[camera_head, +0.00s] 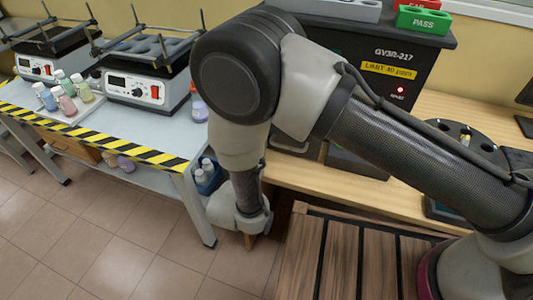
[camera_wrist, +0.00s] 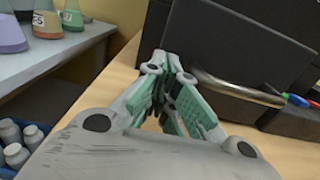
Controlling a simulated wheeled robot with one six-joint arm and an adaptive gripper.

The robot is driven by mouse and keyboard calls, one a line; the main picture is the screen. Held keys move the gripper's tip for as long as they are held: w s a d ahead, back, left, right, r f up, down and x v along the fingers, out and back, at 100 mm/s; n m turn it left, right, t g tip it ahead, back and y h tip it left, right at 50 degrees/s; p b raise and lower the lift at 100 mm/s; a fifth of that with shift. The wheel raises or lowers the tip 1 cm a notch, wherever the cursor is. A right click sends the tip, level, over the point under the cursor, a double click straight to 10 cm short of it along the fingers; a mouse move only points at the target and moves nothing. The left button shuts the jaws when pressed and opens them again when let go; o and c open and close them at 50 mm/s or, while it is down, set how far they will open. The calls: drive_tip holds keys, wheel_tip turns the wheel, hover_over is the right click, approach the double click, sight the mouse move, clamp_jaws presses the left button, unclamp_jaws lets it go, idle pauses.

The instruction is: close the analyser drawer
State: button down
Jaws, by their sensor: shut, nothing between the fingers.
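The analyser (camera_head: 405,55) is a black box on the wooden bench, with a yellow label and a red light. My arm hides much of its lower front in the head view. In the wrist view, a black front panel (camera_wrist: 240,35) with a pale bar handle (camera_wrist: 240,91) along its lower edge fills the upper right; it appears to be the drawer front. How far the drawer stands out is unclear. My gripper (camera_wrist: 165,75) is shut and empty, with its fingertips close to the panel's left side. Whether they touch it is unclear. My arm hides my fingers in the head view.
A grey table (camera_head: 130,120) with striped edging stands left, holding two heater units and several bottles. A blue crate of bottles (camera_head: 209,177) sits between table and bench. Red and blue pens (camera_wrist: 298,101) lie right of the handle. The wooden bench (camera_wrist: 110,85) is bare beside my gripper.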

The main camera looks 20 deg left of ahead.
drive_tip(key=w, duration=0.8)
drive_tip(key=shift+w+d, duration=0.15)
drive_tip(key=shift+d, duration=0.2)
drive_tip(key=shift+w, duration=0.3)
drive_tip(key=shift+r, duration=0.1)
